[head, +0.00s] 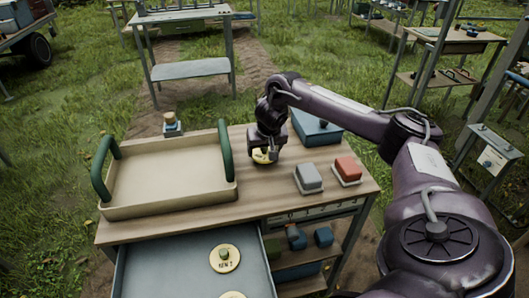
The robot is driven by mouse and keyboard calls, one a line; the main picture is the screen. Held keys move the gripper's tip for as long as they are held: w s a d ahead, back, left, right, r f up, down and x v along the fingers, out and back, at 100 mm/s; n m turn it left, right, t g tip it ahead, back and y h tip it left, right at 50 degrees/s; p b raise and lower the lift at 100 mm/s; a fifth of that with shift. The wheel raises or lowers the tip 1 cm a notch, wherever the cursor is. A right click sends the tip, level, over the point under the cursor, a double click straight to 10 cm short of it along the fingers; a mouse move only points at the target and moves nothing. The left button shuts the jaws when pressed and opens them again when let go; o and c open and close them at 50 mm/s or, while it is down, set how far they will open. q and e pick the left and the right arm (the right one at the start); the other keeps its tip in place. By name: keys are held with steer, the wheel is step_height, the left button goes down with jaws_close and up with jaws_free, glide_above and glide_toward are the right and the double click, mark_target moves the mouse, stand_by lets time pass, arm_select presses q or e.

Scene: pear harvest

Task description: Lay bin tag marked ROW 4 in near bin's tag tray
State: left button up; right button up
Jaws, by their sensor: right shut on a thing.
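My right gripper (269,148) points down over the middle of the wooden bench and is shut on a round pale-yellow bin tag (261,157). The tag is partly hidden by the gripper, and its marking cannot be read. Another round bin tag (229,262) with a green knob lies in the open drawer (165,268); its lettering starts with ROW, but the number is too small to be sure of. A third tag (232,295) is cut off by the bottom edge. I cannot tell which thing is the near bin's tag tray. My left gripper is not in view.
A cream tray (165,182) with green handles fills the bench's left half. A grey block (308,178), a red block (347,169) and a blue box (315,131) stand right of the gripper. Other tables stand behind on grass.

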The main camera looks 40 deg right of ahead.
steer(key=shift+f, duration=0.65)
steer(key=o, duration=1)
